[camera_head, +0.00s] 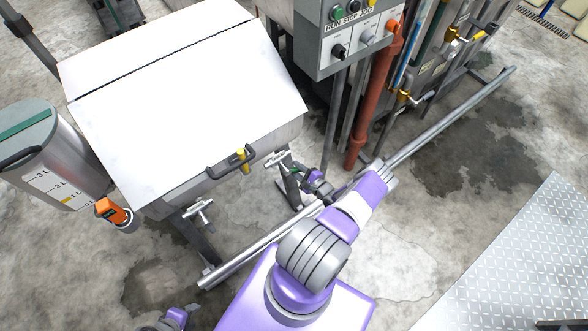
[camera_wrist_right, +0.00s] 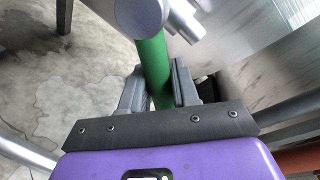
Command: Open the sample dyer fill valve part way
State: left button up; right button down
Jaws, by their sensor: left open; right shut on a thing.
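The sample dyer appears to be the steel box (camera_head: 180,100) with a sloped lid, a black handle (camera_head: 222,168) and a yellow latch (camera_head: 242,160). My right gripper (camera_head: 316,182) is low beside the box's front right leg. In the right wrist view, my right gripper (camera_wrist_right: 158,80) is shut around a green bar (camera_wrist_right: 152,55), which looks like a valve lever. The head view does not show the green bar clearly. My left gripper (camera_head: 172,320) is at the bottom edge, partly cut off, open.
A steel measuring vessel (camera_head: 50,160) with an orange-handled valve (camera_head: 113,211) stands left. A control panel (camera_head: 352,35) and a red pipe (camera_head: 372,105) stand behind my right gripper. A long floor-level pipe (camera_head: 440,118) crosses the area.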

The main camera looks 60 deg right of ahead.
jog(key=c, duration=1)
grip_release()
jog(key=shift+s, duration=0.1)
jog(key=v, duration=0.7)
jog(key=shift+s+p, duration=0.2)
jog(key=shift+p, duration=0.15)
